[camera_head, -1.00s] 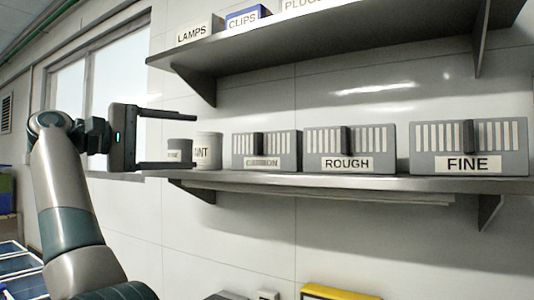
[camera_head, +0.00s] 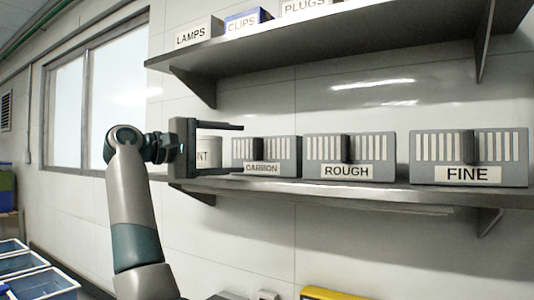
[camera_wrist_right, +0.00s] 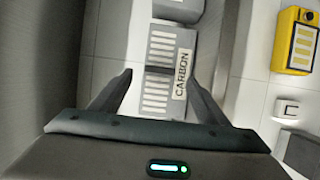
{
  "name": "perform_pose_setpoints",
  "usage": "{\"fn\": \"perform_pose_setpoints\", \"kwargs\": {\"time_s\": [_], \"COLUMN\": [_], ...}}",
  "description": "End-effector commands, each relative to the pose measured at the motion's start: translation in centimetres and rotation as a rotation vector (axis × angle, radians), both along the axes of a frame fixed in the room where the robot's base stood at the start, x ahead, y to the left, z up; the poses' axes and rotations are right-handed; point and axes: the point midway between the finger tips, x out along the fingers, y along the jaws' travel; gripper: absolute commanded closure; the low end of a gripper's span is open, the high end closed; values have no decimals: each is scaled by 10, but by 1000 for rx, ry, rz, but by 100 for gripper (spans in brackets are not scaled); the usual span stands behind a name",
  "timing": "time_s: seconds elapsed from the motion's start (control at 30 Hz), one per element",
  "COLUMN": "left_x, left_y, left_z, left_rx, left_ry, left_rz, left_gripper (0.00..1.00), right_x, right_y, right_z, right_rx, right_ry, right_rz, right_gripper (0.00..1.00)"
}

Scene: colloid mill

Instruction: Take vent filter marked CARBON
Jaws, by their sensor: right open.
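The CARBON vent filter (camera_head: 282,150) is a grey box with pale slots, a dark upright grip and a white label. It stands on the lower shelf, left of the ROUGH filter (camera_head: 380,155) and the FINE filter (camera_head: 500,150). My right gripper (camera_head: 230,150) is open and empty, just left of the CARBON filter, with its fingers pointing towards it. In the right wrist view the CARBON filter (camera_wrist_right: 160,45) lies ahead between the open fingers of my right gripper (camera_wrist_right: 158,78), and neither finger is closed on it. My left gripper is not in view.
A pale can (camera_head: 205,150), partly hidden by my gripper, stands left of the CARBON filter. The lower shelf (camera_head: 350,190) has an upper shelf (camera_head: 360,50) above it with labelled boxes. A yellow device (camera_wrist_right: 296,40) is below the shelf.

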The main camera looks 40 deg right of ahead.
Motion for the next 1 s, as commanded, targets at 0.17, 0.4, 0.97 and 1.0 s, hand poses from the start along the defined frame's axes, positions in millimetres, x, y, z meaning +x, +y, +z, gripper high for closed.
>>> {"fn": "perform_pose_setpoints", "kwargs": {"time_s": [0.17, 0.4, 0.97, 1.0], "left_x": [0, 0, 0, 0], "left_y": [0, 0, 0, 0], "left_z": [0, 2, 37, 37], "left_rx": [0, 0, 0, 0], "left_ry": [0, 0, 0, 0], "left_rz": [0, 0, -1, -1], "left_gripper": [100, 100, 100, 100], "right_x": [0, 0, 7, 7], "right_y": [-2, -3, -51, -53], "right_z": [0, 0, 1, 0], "right_rx": [0, 0, 0, 0], "right_ry": [0, 0, 0, 0], "right_rz": [0, -1, -1, 0], "right_gripper": [31, 31, 31, 31]}}
